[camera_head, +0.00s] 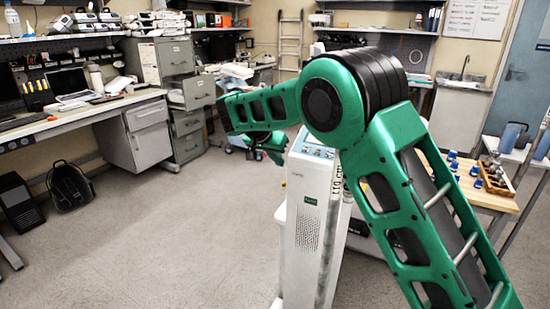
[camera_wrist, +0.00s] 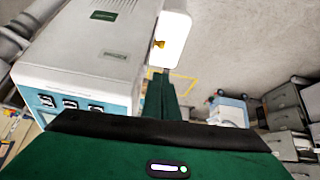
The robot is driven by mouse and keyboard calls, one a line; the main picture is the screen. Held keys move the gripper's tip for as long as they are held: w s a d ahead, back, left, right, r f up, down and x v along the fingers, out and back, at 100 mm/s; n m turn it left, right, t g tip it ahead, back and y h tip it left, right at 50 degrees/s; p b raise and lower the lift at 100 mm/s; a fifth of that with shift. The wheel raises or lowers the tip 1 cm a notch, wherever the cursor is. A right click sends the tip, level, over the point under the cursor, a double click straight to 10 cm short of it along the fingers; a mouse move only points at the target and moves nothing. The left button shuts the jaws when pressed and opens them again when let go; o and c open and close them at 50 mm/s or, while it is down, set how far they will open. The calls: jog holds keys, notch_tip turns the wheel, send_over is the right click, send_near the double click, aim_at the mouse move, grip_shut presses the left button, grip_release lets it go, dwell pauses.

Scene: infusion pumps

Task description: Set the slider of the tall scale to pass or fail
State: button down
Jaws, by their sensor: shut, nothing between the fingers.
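A tall white machine (camera_head: 312,215) stands on the floor in the middle of the head view, partly hidden by my arm. The wrist view shows its white casing (camera_wrist: 95,45) and a blue panel with dark displays. Beside the casing in the wrist view is a narrow white plate (camera_wrist: 173,35) with a small orange knob (camera_wrist: 159,44), possibly the scale and its slider; I cannot read any pass or fail marks. My gripper (camera_wrist: 160,82) is shut and empty, its green fingers pointing toward the plate's lower end. In the head view my gripper (camera_head: 278,148) is beside the machine's top.
A wooden table (camera_head: 495,202) with blue-capped items stands at right. A workbench (camera_head: 75,118) and grey filing cabinets (camera_head: 186,95) line the left. The floor in the left foreground is clear.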

notch_tip(320, 180, down, 7)
jog(key=w+d, duration=0.1)
jog(key=shift+w+d+f, duration=0.15)
dwell(0.4)
notch_tip(320, 180, down, 4)
jog(key=shift+f, duration=0.15)
